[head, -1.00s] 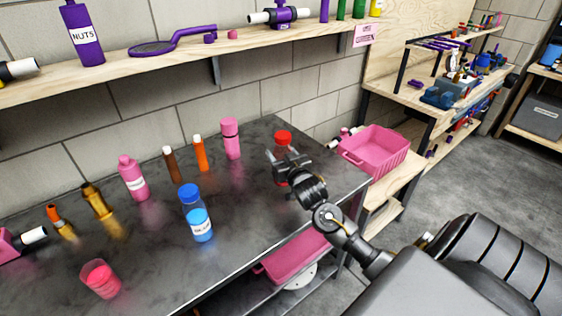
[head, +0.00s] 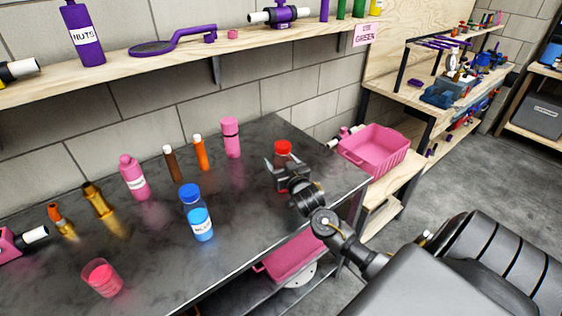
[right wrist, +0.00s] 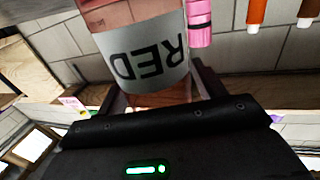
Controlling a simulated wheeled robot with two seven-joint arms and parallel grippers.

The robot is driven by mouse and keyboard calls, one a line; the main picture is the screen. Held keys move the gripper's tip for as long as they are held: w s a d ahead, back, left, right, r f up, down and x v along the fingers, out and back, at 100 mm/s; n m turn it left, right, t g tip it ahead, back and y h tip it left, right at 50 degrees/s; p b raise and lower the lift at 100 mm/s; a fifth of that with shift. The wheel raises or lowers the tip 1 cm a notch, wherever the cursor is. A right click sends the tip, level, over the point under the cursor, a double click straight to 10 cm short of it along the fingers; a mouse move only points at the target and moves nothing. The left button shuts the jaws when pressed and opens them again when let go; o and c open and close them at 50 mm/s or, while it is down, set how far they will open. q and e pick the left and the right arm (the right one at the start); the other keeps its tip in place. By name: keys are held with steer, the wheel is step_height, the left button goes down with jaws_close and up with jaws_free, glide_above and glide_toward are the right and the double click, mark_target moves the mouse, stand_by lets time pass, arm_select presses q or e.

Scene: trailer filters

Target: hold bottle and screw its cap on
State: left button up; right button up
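A clear bottle with a red cap (head: 283,146) stands upright near the right end of the dark table. Its white label reads RED (right wrist: 150,66) upside down in the right wrist view. The cap sits at the bottle's top; I cannot tell how tightly. My right gripper (head: 282,167) is at the bottle's body, below the cap, with its fingers spread on either side. They look open; contact is not clear. Another bottle (head: 201,222), with a blue cap (head: 190,190), stands upright at the table's middle. My left gripper is not in view.
Pink, brown and orange bottles (head: 200,153) stand along the back of the table (head: 250,195). A pink cup (head: 103,279) is at the front left. A pink crate (head: 375,148) stands beyond the right end. A wooden shelf (head: 190,58) runs above the back.

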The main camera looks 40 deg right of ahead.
steer(key=shift+o, duration=0.3)
steer(key=shift+r, duration=0.1)
steer(key=shift+s, duration=0.15)
steer(key=b+v, duration=0.1)
steer(key=v, duration=1)
steer(key=shift+s, duration=0.35)
